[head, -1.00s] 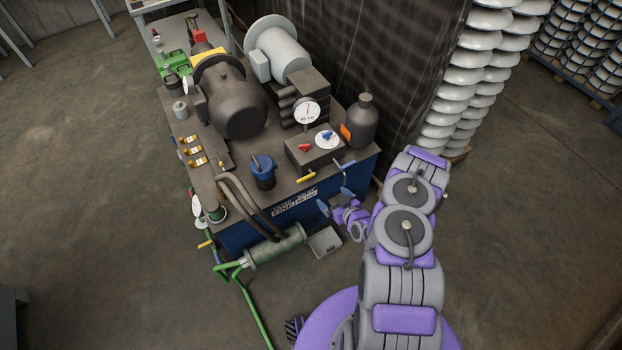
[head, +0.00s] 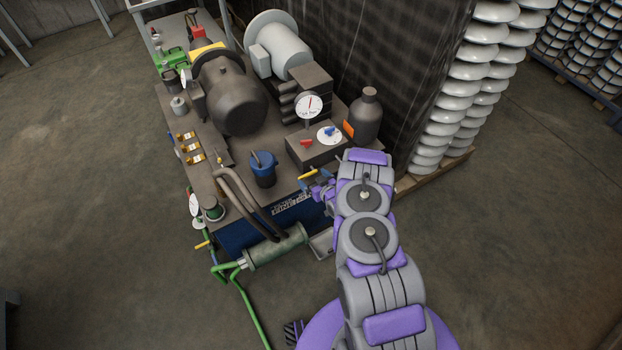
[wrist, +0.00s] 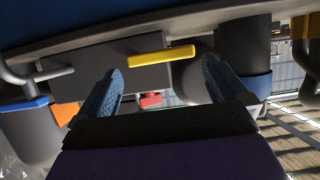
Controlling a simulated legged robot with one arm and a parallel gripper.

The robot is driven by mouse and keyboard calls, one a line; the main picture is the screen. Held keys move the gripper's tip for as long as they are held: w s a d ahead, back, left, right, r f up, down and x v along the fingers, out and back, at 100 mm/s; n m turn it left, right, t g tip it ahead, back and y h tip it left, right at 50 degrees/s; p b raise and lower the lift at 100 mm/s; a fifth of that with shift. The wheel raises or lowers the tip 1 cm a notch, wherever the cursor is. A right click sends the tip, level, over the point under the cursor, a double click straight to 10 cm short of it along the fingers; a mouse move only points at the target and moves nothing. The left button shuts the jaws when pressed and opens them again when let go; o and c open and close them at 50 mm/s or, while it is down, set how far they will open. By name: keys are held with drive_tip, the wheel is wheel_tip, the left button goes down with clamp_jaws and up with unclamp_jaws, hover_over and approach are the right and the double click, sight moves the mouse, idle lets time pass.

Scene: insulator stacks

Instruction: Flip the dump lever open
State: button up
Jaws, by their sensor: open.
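No label reads as the dump lever, so I cannot tell which handle it is. A yellow-handled lever (head: 307,174) sits on the front edge of the machine's block; in the wrist view its yellow grip (wrist: 160,55) lies across the space between my fingers, beyond the tips. A red handle (head: 306,142) is on the block's top; it shows between the fingers in the wrist view (wrist: 150,99). A blue-gripped lever (wrist: 24,104) is at the wrist view's left. My gripper (wrist: 162,72) is open and empty; in the head view (head: 318,188) it is partly hidden by my arm.
A dark bottle (head: 365,115) and insulator stacks (head: 440,115) are to the right.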

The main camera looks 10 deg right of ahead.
sight(309, 175)
drive_tip(key=shift+w+a+f, duration=0.3)
drive_tip(key=shift+w+a, duration=0.2)
drive_tip(key=shift+w, duration=0.1)
drive_tip(key=shift+w+a+r+b, duration=0.2)
drive_tip(key=shift+a+b, duration=0.05)
drive_tip(key=shift+b, duration=0.1)
drive_tip(key=shift+w+d, duration=0.2)
drive_tip(key=shift+d, duration=0.15)
drive_tip(key=shift+w+d+f, duration=0.1)
drive_tip(key=shift+w+f, duration=0.3)
drive_tip(key=shift+f, duration=0.25)
drive_tip(key=shift+w, duration=0.15)
drive_tip(key=shift+a+r, duration=0.25)
drive_tip(key=shift+c, duration=0.6)
drive_tip(key=shift+a, duration=0.15)
drive_tip(key=shift+c, duration=0.7)
drive_tip(key=shift+s, duration=0.2)
drive_tip(key=c, duration=0.3)
drive_tip(key=shift+s+d+f, duration=0.1)
drive_tip(key=shift+d+f, duration=0.05)
drive_tip(key=shift+d, duration=0.1)
drive_tip(key=c, duration=0.5)
drive_tip(key=shift+c, duration=0.5)
drive_tip(key=shift+s+a, duration=0.1)
